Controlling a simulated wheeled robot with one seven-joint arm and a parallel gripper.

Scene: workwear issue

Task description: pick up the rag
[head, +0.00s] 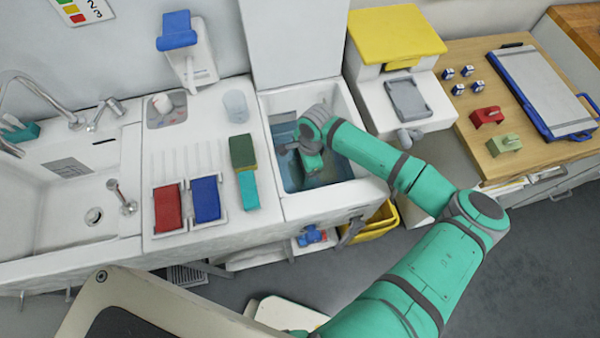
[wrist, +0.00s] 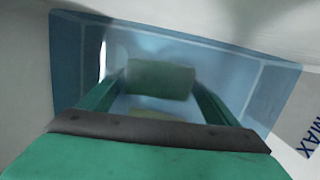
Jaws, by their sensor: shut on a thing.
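The rag (wrist: 160,80) is a dark green, rolled-looking piece between my gripper's two fingers in the wrist view. My gripper (head: 312,162) reaches down into the blue-lined basin (head: 360,112) in the head view and is shut on the rag. In the head view the rag cannot be told apart from my green wrist and fingers. A dull yellow patch (wrist: 150,113) shows below the rag in the wrist view, and I cannot tell what it is.
The basin walls stand close around my gripper. Left on the counter are a red block (head: 168,208), a blue block (head: 206,199), a green-topped sponge (head: 243,152) and a clear cup (head: 236,106). A yellow-lidded machine (head: 396,36) stands right of the basin.

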